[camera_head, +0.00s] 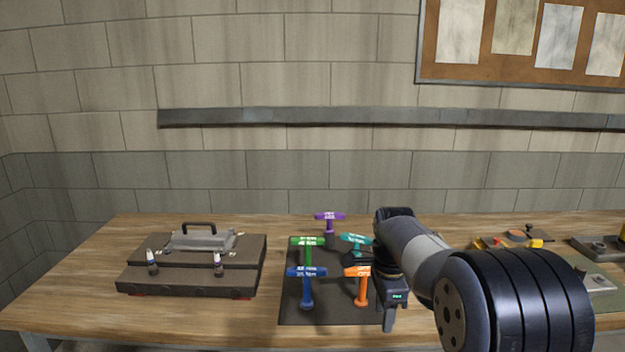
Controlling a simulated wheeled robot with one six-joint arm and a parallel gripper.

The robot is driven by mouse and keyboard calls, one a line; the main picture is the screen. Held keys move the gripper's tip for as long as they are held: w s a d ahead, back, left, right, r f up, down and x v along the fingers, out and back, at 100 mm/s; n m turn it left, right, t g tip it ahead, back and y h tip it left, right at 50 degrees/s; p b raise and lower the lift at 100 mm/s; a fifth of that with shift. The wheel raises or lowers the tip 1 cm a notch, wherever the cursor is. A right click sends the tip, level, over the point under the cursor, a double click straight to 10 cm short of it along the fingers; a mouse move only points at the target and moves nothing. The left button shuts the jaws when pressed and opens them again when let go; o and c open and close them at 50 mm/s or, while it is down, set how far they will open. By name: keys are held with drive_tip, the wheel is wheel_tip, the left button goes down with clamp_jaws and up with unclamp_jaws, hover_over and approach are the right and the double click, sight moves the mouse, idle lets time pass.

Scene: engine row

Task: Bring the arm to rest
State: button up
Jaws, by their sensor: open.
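My gripper (390,322) points down over the right edge of a dark mat on the wooden table. It is open, and no object shows between its fingers, though they are small and partly unclear. My arm reaches in from the lower right. Just left of the gripper is an orange T-handled tool (361,285), standing upright. A teal T-handled tool (355,240) is behind it, partly hidden by my wrist.
Blue (306,285), green (307,241) and purple (329,218) T-handled tools stand on the dark mat (325,316). A brown toolbox (190,275) is at left. Yellow-marked parts (500,242) lie at right behind my arm. Bare table (60,300) shows at far left.

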drive_tip(key=shift+s+f+n, duration=0.15)
drive_tip(key=shift+f+n, duration=0.35)
drive_tip(key=shift+f, duration=0.15)
